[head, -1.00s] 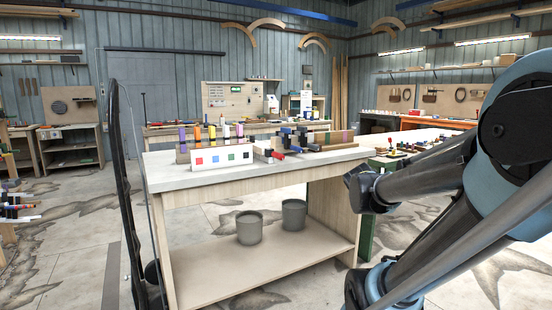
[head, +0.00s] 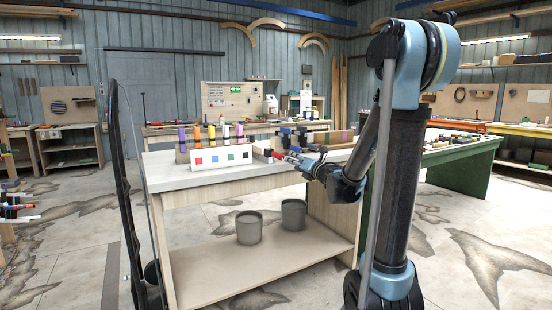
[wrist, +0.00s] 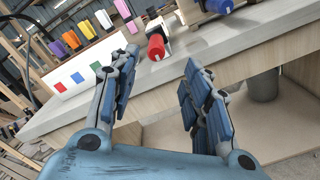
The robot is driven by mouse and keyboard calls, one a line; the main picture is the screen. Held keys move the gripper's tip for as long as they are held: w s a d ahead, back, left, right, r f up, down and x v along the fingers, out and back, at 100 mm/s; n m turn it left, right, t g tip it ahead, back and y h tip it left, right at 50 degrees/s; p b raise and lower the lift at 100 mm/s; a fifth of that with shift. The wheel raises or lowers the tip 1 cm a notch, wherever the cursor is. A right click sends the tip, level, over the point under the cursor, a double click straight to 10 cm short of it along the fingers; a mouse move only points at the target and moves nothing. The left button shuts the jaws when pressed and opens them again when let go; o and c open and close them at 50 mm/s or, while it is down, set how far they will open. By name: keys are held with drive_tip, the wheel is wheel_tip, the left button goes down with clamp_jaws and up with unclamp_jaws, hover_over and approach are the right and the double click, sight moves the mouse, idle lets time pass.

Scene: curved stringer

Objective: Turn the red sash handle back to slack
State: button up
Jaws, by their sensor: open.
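The red handle (wrist: 156,46) is a short red cylinder at the bench's front edge, in the upper middle of the wrist view. In the head view it is a small red spot (head: 278,155) beside my gripper (head: 309,166). In the wrist view my gripper (wrist: 161,64) is open, its two blue fingers apart and nothing between them. The red handle lies just beyond the fingertips, apart from them as far as I can tell. The handle's turn angle cannot be read clearly.
A white panel with coloured squares (wrist: 78,78) stands left of the handle, with several coloured handles behind it. Blue handles (wrist: 218,5) are to the right. The pale bench (head: 190,182) has two grey buckets (head: 249,229) on its lower shelf. Floor is clear at front right.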

sight(275, 155)
drive_tip(key=x, duration=1.7)
drive_tip(key=shift+w+a+f, duration=0.1)
drive_tip(key=shift+a, duration=0.35)
drive_tip(key=shift+c, duration=0.3)
